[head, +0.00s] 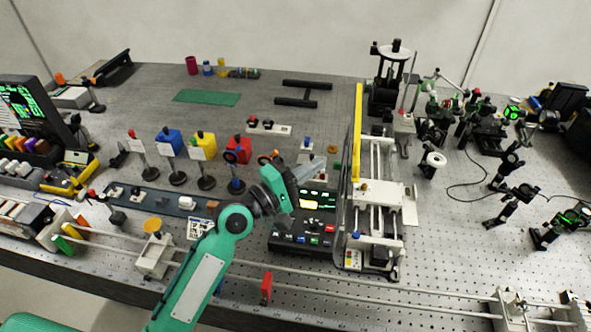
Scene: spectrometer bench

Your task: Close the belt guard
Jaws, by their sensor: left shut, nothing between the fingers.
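The belt guard (346,185) appears to be the thin see-through panel with a dark edge, standing up along the left side of the belt stage (378,195). A yellow bar (357,130) runs along its far part. The stage has pale rails, a white carriage plate and a motor end toward the front. My left gripper (318,167) is shut and empty, a little to the left of the panel, above the bench. I cannot tell its exact gap to the panel. My right gripper is not in view.
A black control box (303,230) with a lit display lies below my left gripper. Several coloured blocks on posts, including a red one (238,149), stand to the left. Long rails (400,292) cross the front. Optics mounts crowd the right. The bench's back left is mostly clear.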

